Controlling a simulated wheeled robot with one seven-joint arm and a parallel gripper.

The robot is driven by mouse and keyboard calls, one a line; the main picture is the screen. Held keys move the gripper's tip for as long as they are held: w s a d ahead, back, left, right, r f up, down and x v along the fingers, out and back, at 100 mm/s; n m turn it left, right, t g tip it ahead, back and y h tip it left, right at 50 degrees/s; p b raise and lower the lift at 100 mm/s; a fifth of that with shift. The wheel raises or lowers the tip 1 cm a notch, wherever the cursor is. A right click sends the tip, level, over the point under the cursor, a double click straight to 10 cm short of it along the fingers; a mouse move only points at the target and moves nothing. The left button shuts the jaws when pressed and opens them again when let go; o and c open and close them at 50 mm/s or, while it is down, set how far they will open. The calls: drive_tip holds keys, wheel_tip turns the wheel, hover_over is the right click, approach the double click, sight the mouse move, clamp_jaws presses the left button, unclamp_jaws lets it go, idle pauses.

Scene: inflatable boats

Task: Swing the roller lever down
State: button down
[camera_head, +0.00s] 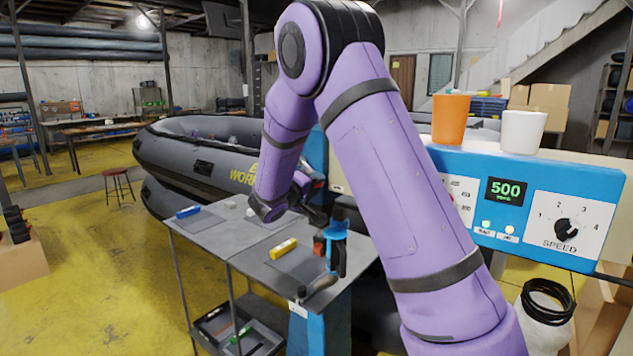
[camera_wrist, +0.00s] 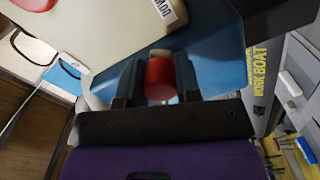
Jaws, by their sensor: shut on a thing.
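The red cylindrical knob of the roller lever (camera_wrist: 159,78) sits between the two dark fingers of my gripper (camera_wrist: 158,85) in the wrist view. The fingers press on it from both sides. A small pale piece shows just beyond the knob; the rest of the lever is mostly hidden. A blue machine surface (camera_wrist: 215,60) lies behind it, beside a cream panel (camera_wrist: 110,32) with a partly legible label. In the head view my gripper (camera_head: 312,203) is small and dark beside the machine, left of my large purple arm, and the knob cannot be made out.
The blue control box (camera_head: 535,200) shows 500 and a speed dial, with an orange cup (camera_head: 451,119) and a white cup (camera_head: 522,132) on top. A grey table (camera_head: 215,235) holds a yellow block (camera_head: 283,249) and a blue-handled tool (camera_head: 333,240). An inflatable boat (camera_head: 200,160) stands behind.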

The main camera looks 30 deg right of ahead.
drive_tip(key=shift+w+a+f, duration=0.1)
drive_tip(key=shift+f, duration=0.15)
idle(0.3)
drive_tip(key=c, duration=0.8)
unclamp_jaws()
drive_tip(key=v, duration=1)
drive_tip(key=shift+a, duration=0.4)
drive_tip(key=shift+r, duration=0.1)
